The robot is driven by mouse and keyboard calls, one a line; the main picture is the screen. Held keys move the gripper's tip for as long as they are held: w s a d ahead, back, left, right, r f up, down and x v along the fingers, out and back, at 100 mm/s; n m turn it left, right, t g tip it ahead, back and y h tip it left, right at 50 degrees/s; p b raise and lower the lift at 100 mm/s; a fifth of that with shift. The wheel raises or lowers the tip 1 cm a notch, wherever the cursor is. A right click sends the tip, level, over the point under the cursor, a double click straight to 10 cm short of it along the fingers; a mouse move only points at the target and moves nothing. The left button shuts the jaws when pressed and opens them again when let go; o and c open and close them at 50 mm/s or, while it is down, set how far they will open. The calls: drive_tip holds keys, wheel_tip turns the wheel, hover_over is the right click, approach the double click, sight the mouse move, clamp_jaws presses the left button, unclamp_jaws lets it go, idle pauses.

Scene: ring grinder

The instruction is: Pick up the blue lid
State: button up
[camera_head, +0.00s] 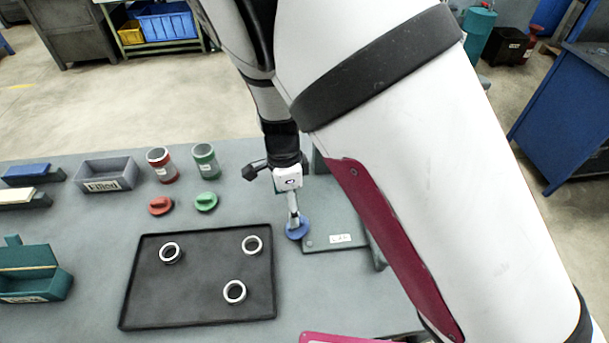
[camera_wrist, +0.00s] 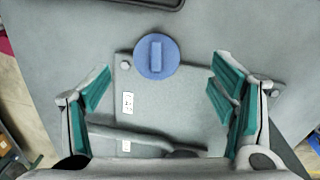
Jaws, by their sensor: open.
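The blue lid (camera_head: 297,230) is a flat round disc lying at the left edge of a grey-green plate, right of the black tray. In the wrist view the blue lid (camera_wrist: 156,58) shows a raised bar across its middle and overlaps the plate's edge. My gripper (camera_head: 294,212) is above the lid in the head view and partly covers it. In the wrist view my gripper (camera_wrist: 162,92) is open, with its teal finger pads wide apart and nothing between them; the lid lies beyond the fingertips, between their lines. I cannot tell the exact height above it.
The black tray (camera_head: 150,318) holds three white rings. A red lid (camera_head: 161,206) and a green lid (camera_head: 206,202) lie in front of a red cup (camera_head: 162,166) and a green cup (camera_head: 205,161). A grey "Filled" bin (camera_head: 107,174) stands further left. The grey-green plate (camera_head: 330,222) carries a label.

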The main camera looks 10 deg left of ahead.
wheel_tip(320, 180, down, 3)
drive_tip(key=shift+s+d+f, duration=0.1)
drive_tip(key=shift+s+d+f+p, duration=0.1)
drive_tip(key=shift+f+p, duration=0.05)
drive_tip(key=shift+f, duration=0.7)
drive_tip(key=shift+s+d+f+p, duration=0.1)
drive_tip(key=shift+s+d+f, duration=0.05)
drive_tip(key=shift+f, duration=0.75)
drive_tip(key=shift+s+d+f+p, duration=0.1)
drive_tip(key=shift+f+p, duration=0.05)
drive_tip(key=shift+f, duration=0.7)
drive_tip(key=c, duration=0.9)
drive_tip(key=shift+c, duration=0.3)
